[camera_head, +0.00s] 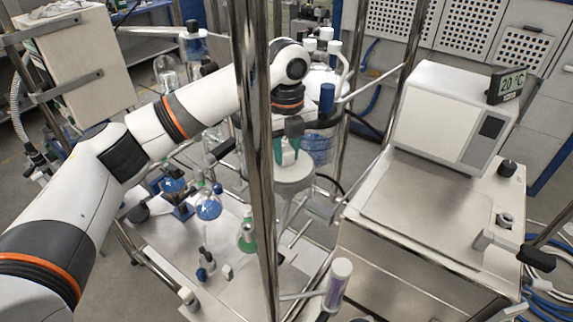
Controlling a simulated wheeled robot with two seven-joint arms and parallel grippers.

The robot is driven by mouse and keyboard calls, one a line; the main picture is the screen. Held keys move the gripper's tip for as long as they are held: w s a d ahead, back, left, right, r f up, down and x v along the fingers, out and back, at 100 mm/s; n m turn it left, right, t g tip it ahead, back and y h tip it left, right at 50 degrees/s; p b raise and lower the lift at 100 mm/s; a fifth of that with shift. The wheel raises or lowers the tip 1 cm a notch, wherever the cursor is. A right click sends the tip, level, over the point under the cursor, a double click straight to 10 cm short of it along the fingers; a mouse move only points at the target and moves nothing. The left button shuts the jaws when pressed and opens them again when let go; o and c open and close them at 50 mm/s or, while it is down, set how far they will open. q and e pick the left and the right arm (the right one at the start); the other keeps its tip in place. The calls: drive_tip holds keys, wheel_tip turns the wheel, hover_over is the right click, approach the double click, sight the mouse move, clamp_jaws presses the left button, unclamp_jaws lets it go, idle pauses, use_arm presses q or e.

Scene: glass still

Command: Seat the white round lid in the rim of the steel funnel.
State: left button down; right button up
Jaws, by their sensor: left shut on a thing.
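My left gripper (287,150) reaches in from the left and points down, its teal fingertips shut on the top of the white round lid (296,172). The lid is roughly level, right over the steel funnel (289,208), whose grey cone shows below it. The lid hides most of the funnel's rim, so I cannot tell whether the lid touches or sits in it. A steel post in front covers the left part of the lid and funnel. My right gripper is not in view.
Upright steel posts (254,120) stand close to my left gripper. Blue-filled glassware (208,207) stands on the bench at left, and a blue vessel (318,148) is behind the funnel. A white box with a 20 °C display (512,83) stands at right.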

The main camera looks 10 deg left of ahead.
sight(287, 149)
use_arm(q)
drive_tip(key=shift+f, duration=0.2)
drive_tip(key=c, duration=1.1)
unclamp_jaws()
drive_tip(key=shift+o, duration=0.2)
drive_tip(key=shift+r, duration=0.15)
drive_tip(key=shift+r, duration=0.35)
wheel_tip(287, 149, up, 5)
drive_tip(key=shift+f+b, duration=0.1)
drive_tip(key=shift+b, duration=1.1)
wheel_tip(287, 149, up, 6)
